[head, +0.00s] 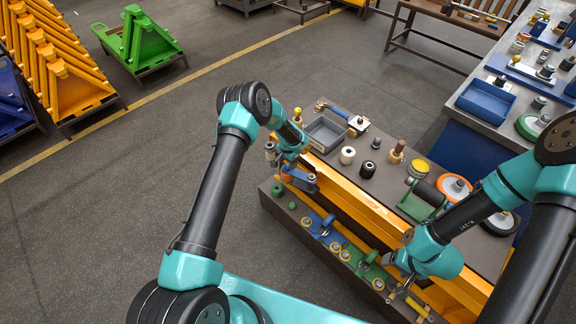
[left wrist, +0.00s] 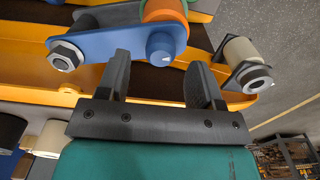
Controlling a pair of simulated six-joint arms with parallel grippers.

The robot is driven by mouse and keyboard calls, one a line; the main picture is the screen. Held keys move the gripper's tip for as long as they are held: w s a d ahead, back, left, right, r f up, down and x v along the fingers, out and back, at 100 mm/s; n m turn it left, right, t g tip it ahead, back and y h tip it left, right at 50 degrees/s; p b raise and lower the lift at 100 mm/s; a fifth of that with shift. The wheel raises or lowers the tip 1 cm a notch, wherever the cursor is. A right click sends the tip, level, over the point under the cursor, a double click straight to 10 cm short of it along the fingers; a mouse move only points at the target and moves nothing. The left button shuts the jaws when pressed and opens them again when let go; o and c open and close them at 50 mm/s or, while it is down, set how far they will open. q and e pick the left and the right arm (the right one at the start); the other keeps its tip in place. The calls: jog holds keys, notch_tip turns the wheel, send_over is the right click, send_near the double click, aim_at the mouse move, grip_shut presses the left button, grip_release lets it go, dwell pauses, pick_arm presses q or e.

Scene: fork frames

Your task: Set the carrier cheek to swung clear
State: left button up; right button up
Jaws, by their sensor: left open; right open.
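The carrier cheek looks to be the blue plate (left wrist: 110,44) in the left wrist view. It has a hex nut (left wrist: 66,56) at its left end and a blue knob (left wrist: 160,47) at its right end. An orange roller (left wrist: 165,10) sits just behind the knob. In the head view the blue plate (head: 304,183) is at the far end of the orange beam. My left gripper (left wrist: 160,68) is open, its fingers on either side of the knob's line; contact cannot be told. My right gripper (head: 398,284) is open over the near end of the beam.
An orange beam (head: 345,200) runs along the dark bench, with several rollers on blue and green brackets along its lower side. A grey tray (head: 324,133), spools and a yellow-topped can (head: 418,167) stand on the bench top. Open floor lies to the left.

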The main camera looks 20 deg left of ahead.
pick_arm(q)
jog(key=shift+f, duration=1.45)
grip_shut()
